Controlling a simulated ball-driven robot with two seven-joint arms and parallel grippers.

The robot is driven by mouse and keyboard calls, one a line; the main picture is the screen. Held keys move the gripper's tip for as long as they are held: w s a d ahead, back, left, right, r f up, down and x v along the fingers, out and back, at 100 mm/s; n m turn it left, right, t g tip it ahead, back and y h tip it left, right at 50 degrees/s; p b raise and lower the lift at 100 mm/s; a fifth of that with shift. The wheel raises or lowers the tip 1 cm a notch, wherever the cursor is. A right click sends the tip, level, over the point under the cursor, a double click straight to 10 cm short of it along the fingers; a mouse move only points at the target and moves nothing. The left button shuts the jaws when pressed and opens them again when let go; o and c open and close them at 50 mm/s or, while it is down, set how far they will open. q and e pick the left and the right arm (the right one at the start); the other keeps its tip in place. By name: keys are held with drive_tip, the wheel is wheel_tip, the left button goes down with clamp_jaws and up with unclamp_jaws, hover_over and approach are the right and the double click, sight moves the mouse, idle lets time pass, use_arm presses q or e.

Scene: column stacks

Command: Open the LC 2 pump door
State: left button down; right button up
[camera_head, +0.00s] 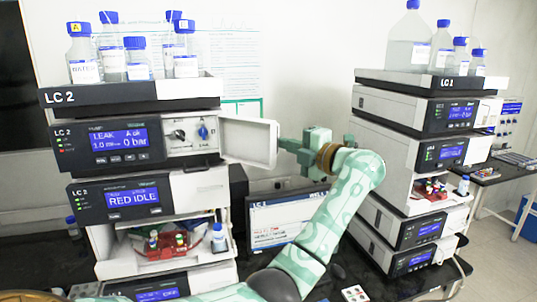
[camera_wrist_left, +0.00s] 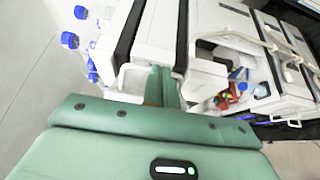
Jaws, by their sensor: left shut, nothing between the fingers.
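The LC 2 pump (camera_head: 108,143) is the second unit down in the left stack, its blue display lit with "LEAK". Its white door (camera_head: 249,142) stands swung open to the right, and the pump's knobs (camera_head: 191,134) show behind the opening. My left gripper (camera_head: 282,145) is shut and empty at the door's free right edge; I cannot tell if it touches. Its closed green fingers show in the left wrist view (camera_wrist_left: 164,88), beside white casing parts. My right gripper is in no view.
A tray (camera_head: 130,92) with several blue-capped bottles tops the left stack. Below the pump is another LC 2 unit (camera_head: 121,197) reading "RED IDLE". A monitor (camera_head: 280,222) stands behind my left arm. A second stack (camera_head: 405,130) stands to the right.

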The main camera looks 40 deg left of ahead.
use_arm(q)
drive_tip(key=shift+w+a, duration=0.25)
drive_tip(key=shift+w, duration=0.25)
drive_tip(key=shift+w+a, duration=0.25)
drive_tip(key=shift+w, duration=0.2)
drive_tip(key=shift+d, duration=0.15)
